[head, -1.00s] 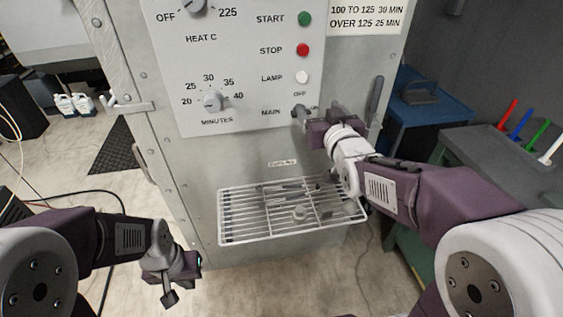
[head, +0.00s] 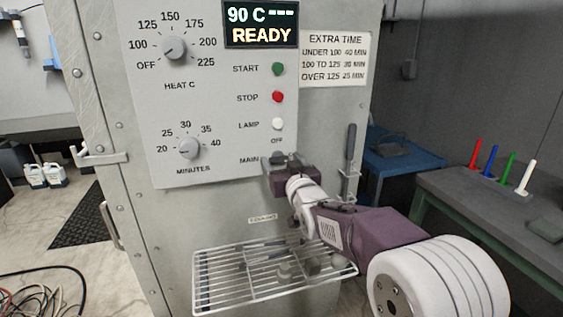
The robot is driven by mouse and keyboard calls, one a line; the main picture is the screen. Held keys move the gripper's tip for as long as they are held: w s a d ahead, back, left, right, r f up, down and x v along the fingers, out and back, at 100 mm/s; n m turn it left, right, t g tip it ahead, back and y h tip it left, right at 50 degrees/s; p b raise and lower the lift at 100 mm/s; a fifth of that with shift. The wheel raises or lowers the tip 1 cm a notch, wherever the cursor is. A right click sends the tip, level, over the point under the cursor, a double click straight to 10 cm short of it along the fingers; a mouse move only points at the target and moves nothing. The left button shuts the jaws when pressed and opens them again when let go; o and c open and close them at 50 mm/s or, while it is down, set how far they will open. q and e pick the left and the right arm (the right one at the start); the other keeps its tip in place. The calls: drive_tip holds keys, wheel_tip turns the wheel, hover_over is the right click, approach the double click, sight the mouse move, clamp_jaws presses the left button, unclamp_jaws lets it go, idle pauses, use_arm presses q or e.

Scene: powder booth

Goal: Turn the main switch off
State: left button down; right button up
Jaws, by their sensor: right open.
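The main switch (head: 277,157) is at the bottom right of the oven's control panel (head: 215,120), beside the label MAIN and under the label OFF. It is mostly hidden by my right gripper (head: 285,161), so I cannot tell which way its lever points. My right gripper is open, with its fingers at the switch. I cannot tell whether they touch it. The display (head: 260,24) above is lit and reads 90 C and READY. My left gripper is out of view.
A wire rack (head: 225,290) with small parts on it sticks out below the panel, under my right arm. Heat and minutes dials (head: 174,47) and start, stop and lamp buttons (head: 278,97) are on the panel. A grey bench (head: 450,190) stands at right.

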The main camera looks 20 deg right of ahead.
drive_tip(key=shift+w, duration=0.3)
drive_tip(key=c, duration=1.4)
